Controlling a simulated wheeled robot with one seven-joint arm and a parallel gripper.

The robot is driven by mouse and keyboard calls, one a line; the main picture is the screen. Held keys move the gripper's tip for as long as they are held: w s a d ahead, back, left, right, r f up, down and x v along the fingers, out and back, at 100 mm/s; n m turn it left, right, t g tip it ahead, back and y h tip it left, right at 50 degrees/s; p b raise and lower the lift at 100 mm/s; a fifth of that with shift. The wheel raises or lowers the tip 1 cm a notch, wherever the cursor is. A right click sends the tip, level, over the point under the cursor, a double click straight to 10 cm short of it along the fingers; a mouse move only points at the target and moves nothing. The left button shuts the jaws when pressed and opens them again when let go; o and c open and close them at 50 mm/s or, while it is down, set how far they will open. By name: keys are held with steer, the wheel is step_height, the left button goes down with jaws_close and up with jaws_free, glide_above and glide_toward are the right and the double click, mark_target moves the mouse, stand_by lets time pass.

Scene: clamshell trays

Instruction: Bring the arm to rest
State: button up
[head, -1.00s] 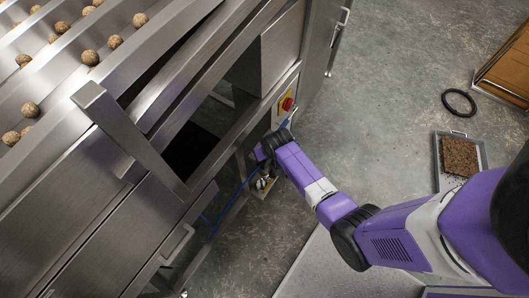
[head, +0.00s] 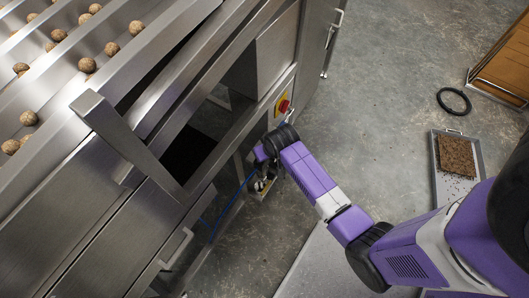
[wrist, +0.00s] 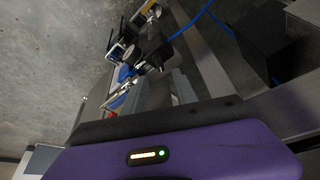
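My purple and white arm (head: 312,180) reaches from the lower right toward the side of a steel machine. Its far end is low beside the machine, below a red and yellow switch (head: 283,105). In the head view my gripper is small and mostly hidden by the wrist. In the wrist view, my purple wrist housing (wrist: 170,155) with a lit indicator fills the bottom. Beyond it are black and silver fittings (wrist: 150,55) with blue parts; I cannot tell which of these are gripper fingers, or whether they are open or shut.
The machine's sloping trays (head: 60,95) carry several brown balls (head: 88,66). A steel bar (head: 130,145) sticks out above its side. A blue hose (head: 232,207) runs close to my wrist. A black ring (head: 454,101) and a grey tray (head: 437,185) with a brown block lie on otherwise open concrete.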

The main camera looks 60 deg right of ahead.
steer(key=shift+s, duration=0.1)
stand_by(0.5)
steer(key=s+a+r+n+t, duration=0.2)
steer(key=s+a+t, duration=0.1)
steer(key=s+a, duration=0.35)
steer(key=s+a+r+n+t, duration=0.1)
steer(key=s+a+r, duration=0.3)
steer(key=r, duration=0.5)
steer(key=s+a+r+n+t+y, duration=0.1)
steer(key=s+a+r+t, duration=0.3)
steer(key=r, duration=0.6)
steer(key=s+a+r+n+t+y+b, duration=0.1)
steer(key=s+a+r+t, duration=0.2)
steer(key=s+r, duration=0.4)
step_height(320, 180, up, 4)
steer(key=shift+a+f+n, duration=0.25)
steer(key=shift+a+n, duration=0.05)
steer(key=shift+a, duration=0.2)
steer(key=shift+s, duration=0.1)
stand_by(1.3)
